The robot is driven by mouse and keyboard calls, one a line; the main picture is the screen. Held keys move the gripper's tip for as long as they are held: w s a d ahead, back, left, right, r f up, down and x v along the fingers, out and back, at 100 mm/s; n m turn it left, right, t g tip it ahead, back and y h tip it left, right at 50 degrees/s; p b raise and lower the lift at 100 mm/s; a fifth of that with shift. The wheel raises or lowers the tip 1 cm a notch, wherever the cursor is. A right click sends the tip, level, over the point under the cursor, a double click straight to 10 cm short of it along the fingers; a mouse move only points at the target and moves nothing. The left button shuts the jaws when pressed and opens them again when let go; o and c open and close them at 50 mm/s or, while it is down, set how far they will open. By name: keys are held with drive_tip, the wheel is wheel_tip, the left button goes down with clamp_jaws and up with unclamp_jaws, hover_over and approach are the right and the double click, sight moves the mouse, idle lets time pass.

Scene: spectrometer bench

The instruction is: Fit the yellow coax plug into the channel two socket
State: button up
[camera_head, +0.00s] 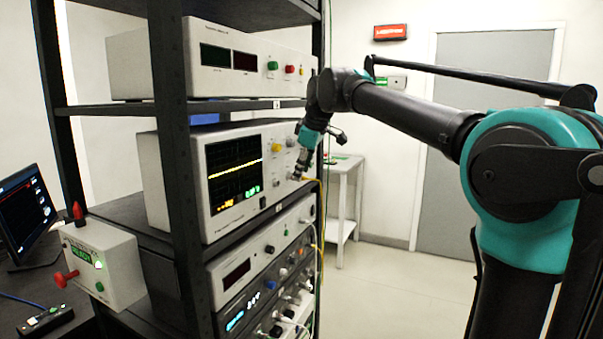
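The oscilloscope (221,227) stands on the middle rack shelf, with a yellow trace on its dark screen (233,172). My gripper (299,174) is at the right side of its front panel, pointing down and left, close to the panel. A yellow cable (317,183) runs from the gripper's tip to the right and then down beside the rack. The yellow plug itself is too small and hidden at the fingertips to make out. I cannot tell whether the fingers are closed on it or whether it touches a socket. The channel two socket cannot be singled out.
Black rack posts (174,170) and shelves frame the instruments. A power supply (235,58) sits above, and modules with several cables (237,270) below. A grey box with a red knob (118,262) and a monitor (25,211) are at left. Floor at right is clear.

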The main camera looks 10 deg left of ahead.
drive_tip(key=v, duration=1)
drive_tip(key=shift+s+r, duration=0.2)
drive_tip(key=shift+r, duration=0.1)
drive_tip(key=s+d+f+m+h, duration=0.1)
drive_tip(key=d+f+m, duration=0.1)
drive_tip(key=d+f, duration=0.45)
drive_tip(key=d+f+m, duration=0.3)
drive_tip(key=f, duration=0.7)
drive_tip(key=s+d+f+m+h, duration=0.15)
drive_tip(key=d+f, duration=0.25)
drive_tip(key=f, duration=0.5)
drive_tip(key=s+d+f+m, duration=0.4)
drive_tip(key=s+d+f, duration=0.2)
drive_tip(key=s+f, duration=0.4)
drive_tip(key=s+d+f+m, duration=0.4)
drive_tip(key=s+f, duration=0.6)
drive_tip(key=f, duration=0.5)
drive_tip(key=shift+d+f+h, duration=0.2)
drive_tip(key=shift+d+h, duration=0.15)
drive_tip(key=shift+d, duration=0.55)
drive_tip(key=shift+o, duration=0.5)
